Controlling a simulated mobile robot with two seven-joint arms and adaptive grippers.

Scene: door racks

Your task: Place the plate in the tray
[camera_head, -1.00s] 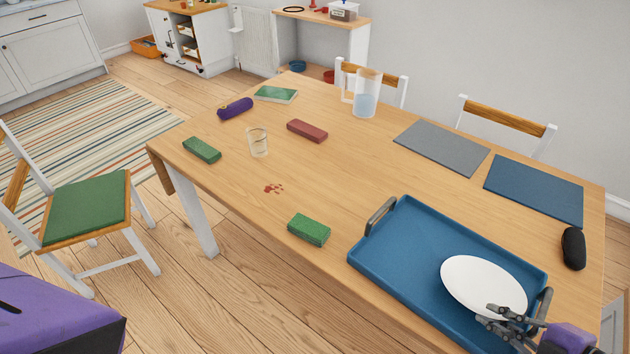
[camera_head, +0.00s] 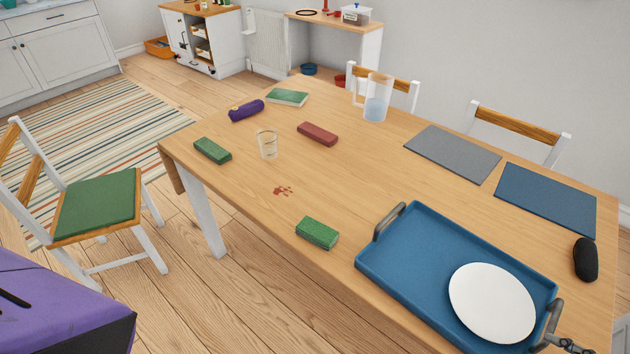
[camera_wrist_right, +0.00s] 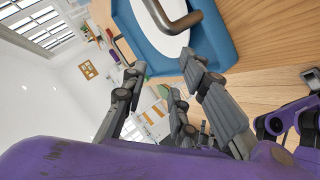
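The white plate (camera_head: 491,302) lies in the blue tray (camera_head: 410,265), toward the tray's right end near one handle. In the right wrist view the plate (camera_wrist_right: 167,30) shows behind the tray's handle (camera_wrist_right: 168,18). My right gripper (camera_wrist_right: 163,68) has its fingers spread with nothing between them, just outside the tray's handle and apart from the plate. In the head view only a bit of this gripper (camera_head: 570,345) shows at the bottom right corner. My left gripper is not in view.
A black case (camera_head: 585,260) lies right of the tray. A green block (camera_head: 317,233) lies left of it. A blue mat (camera_head: 546,198) and a grey mat (camera_head: 452,153) lie behind. A glass (camera_head: 267,144) and a jug (camera_head: 376,100) stand farther back. The table's middle is mostly clear.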

